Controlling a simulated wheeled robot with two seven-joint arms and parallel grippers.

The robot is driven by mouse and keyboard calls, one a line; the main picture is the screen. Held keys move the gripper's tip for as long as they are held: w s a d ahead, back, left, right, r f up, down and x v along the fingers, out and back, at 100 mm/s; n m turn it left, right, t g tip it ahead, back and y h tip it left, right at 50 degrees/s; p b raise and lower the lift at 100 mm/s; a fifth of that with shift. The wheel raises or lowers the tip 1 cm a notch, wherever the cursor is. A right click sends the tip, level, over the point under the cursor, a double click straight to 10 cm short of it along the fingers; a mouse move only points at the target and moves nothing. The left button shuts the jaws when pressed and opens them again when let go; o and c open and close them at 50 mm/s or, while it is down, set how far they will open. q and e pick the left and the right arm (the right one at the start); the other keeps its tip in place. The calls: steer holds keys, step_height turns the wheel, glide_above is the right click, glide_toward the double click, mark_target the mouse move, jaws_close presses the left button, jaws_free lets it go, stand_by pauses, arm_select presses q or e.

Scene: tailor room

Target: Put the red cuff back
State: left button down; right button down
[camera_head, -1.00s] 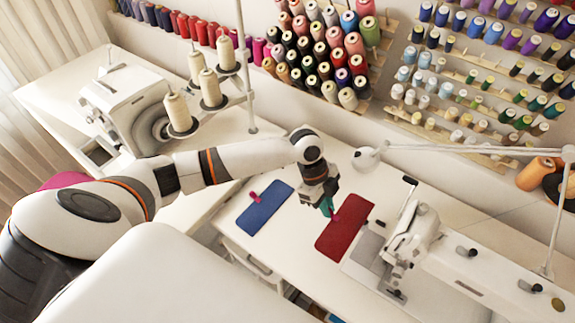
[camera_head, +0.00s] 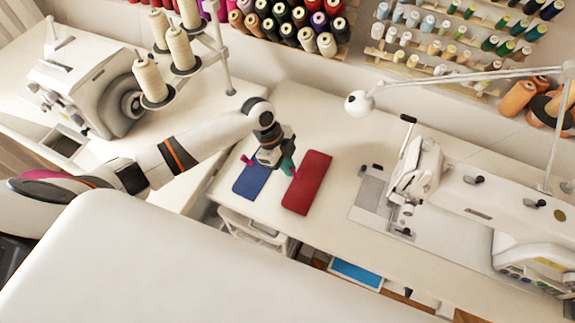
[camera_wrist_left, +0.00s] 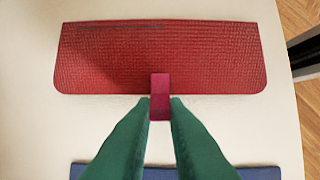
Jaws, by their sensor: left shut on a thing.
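The red cuff (camera_head: 307,182) is a flat panel over the white table, right of the blue cuff (camera_head: 252,182). My left gripper (camera_head: 288,167) has green fingers at the red cuff's left side. In the left wrist view, my left gripper (camera_wrist_left: 160,106) is shut on the red cuff's pink tab (camera_wrist_left: 160,82), and the red cuff (camera_wrist_left: 160,55) spreads out beyond the fingertips. The blue cuff's edge (camera_wrist_left: 260,173) shows at the bottom of that view. Whether the red cuff touches the table I cannot tell. My right gripper is not in view.
A white sewing machine (camera_head: 420,175) stands right of the red cuff, with bare table between them. A lamp arm (camera_head: 450,75) reaches over the back. An overlock machine (camera_head: 95,80) with thread cones stands at the left. Drawers (camera_head: 250,228) sit below the table's front edge.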

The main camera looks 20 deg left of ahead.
arm_select(q)
steer(key=shift+f, duration=0.4)
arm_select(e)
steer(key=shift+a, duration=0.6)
arm_select(q)
steer(key=shift+f, duration=0.15)
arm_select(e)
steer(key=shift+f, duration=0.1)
arm_select(q)
steer(key=c, duration=1.5)
jaws_free()
steer(key=shift+o, duration=0.3)
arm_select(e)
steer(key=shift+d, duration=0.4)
